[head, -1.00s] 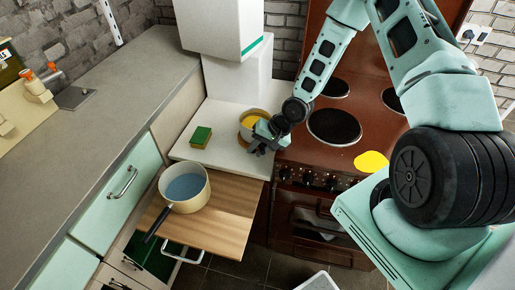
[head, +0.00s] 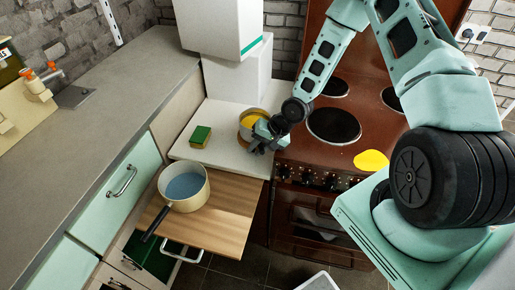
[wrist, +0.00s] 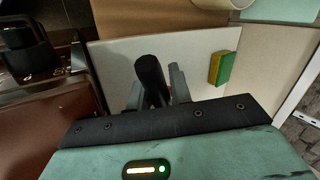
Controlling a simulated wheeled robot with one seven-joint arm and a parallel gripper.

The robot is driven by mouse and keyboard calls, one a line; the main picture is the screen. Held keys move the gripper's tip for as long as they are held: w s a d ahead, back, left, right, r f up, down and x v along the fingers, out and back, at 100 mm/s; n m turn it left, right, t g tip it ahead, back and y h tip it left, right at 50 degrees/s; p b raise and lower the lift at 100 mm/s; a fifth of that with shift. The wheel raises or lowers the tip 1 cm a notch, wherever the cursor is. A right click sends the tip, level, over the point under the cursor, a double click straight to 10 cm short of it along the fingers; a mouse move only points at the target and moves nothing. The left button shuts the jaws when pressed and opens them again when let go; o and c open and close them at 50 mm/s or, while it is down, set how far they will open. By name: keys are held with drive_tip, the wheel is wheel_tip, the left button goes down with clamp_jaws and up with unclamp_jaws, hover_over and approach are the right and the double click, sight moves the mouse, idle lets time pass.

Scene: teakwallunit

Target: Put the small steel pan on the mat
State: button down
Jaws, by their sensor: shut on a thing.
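The small steel pan (head: 247,133) with yellow inside is at the back of the white counter, beside the stove. My gripper (head: 260,143) is at its near side, shut on its dark handle. In the wrist view the handle (wrist: 150,78) stands between my fingers (wrist: 155,90); the pan's bowl is hidden there. A brownish edge shows low at the pan in the head view, but I cannot tell whether it is a mat under it. Whether the pan touches the surface below is unclear.
A green and yellow sponge (head: 200,136) lies left of the pan. A cream pan (head: 197,202) with blue inside stands on the pulled-out wooden board (head: 225,220). The brown stove (head: 360,147) is to the right, a white unit (head: 238,85) behind.

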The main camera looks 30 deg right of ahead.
drive_tip(key=shift+s+f+b, duration=0.15)
drive_tip(key=shift+f, duration=0.35)
drive_tip(key=shift+s+f+b, duration=0.15)
drive_tip(key=shift+f, duration=0.35)
drive_tip(key=c, duration=1.2)
unclamp_jaws()
drive_tip(key=shift+d, duration=0.1)
drive_tip(key=shift+d+r, duration=0.3)
drive_tip(key=shift+r, duration=0.25)
drive_tip(key=v, duration=0.6)
drive_tip(key=p+v, duration=0.1)
drive_tip(key=v, duration=0.4)
drive_tip(key=a+p+v, duration=0.1)
drive_tip(key=v, duration=0.5)
drive_tip(key=shift+w+d+r, duration=0.1)
drive_tip(key=shift+d+r, duration=0.1)
drive_tip(key=shift+r, duration=0.45)
